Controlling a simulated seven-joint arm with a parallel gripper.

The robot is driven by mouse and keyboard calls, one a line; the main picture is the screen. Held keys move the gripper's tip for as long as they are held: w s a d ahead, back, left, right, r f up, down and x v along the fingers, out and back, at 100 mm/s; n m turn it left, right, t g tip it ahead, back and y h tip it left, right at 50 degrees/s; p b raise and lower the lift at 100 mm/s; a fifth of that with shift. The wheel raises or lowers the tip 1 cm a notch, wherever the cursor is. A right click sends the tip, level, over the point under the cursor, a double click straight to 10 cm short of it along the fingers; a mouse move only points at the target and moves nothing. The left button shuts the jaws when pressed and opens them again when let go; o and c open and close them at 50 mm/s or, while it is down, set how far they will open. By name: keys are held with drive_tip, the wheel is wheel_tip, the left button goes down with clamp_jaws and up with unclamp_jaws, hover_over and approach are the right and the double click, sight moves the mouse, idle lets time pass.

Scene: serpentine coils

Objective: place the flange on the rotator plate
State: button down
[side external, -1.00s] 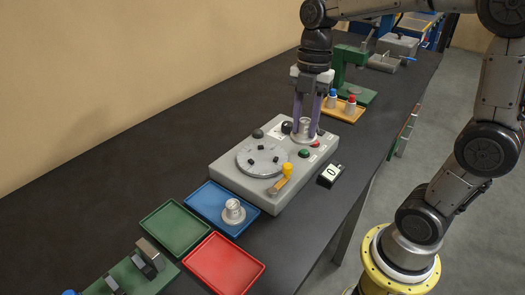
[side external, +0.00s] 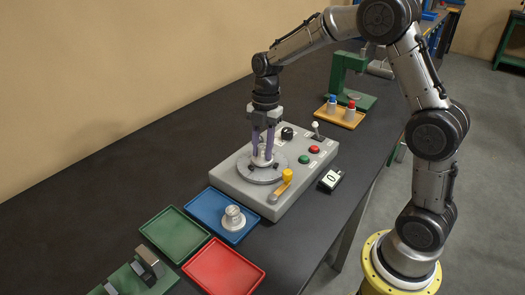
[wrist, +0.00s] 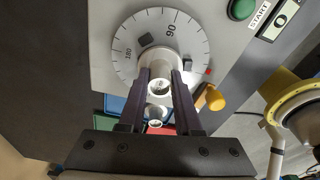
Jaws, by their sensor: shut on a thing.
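My gripper (side external: 262,155), with purple fingers, is shut on a silver flange (side external: 261,161). It holds the flange upright over the round grey rotator plate (side external: 246,174) on the grey machine box. In the wrist view the flange (wrist: 160,66) sits between the fingers (wrist: 160,84) and covers part of the graduated plate (wrist: 126,45). I cannot tell whether the flange's base touches the plate. A dark clamp block (wrist: 146,39) shows on the plate beside the flange; other blocks are partly hidden.
A second flange (side external: 233,216) stands in the blue tray (side external: 205,204). Green (side external: 168,240) and red (side external: 222,268) trays lie near it. The box carries a yellow-knobbed lever (side external: 286,178), red (side external: 314,149) and green (side external: 304,159) buttons, and a toggle switch (side external: 317,130).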

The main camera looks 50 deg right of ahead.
drive_tip(key=shift+f, duration=0.5)
drive_tip(key=shift+f, duration=0.15)
drive_tip(key=c, duration=0.6)
unclamp_jaws()
wheel_tip(320, 180, up, 12)
drive_tip(key=d, duration=0.1)
drive_tip(key=s+a+m+t, duration=0.2)
drive_tip(key=s+m+t, duration=0.1)
drive_tip(key=s+m, duration=0.7)
drive_tip(key=s+a+m+t+h, duration=0.1)
drive_tip(key=s+a+m+t, duration=0.1)
drive_tip(key=s+m, duration=0.8)
drive_tip(key=s, duration=0.4)
drive_tip(key=shift+s+a+r+t, duration=0.25)
drive_tip(key=shift+s+t, duration=0.05)
drive_tip(key=shift+t, duration=0.1)
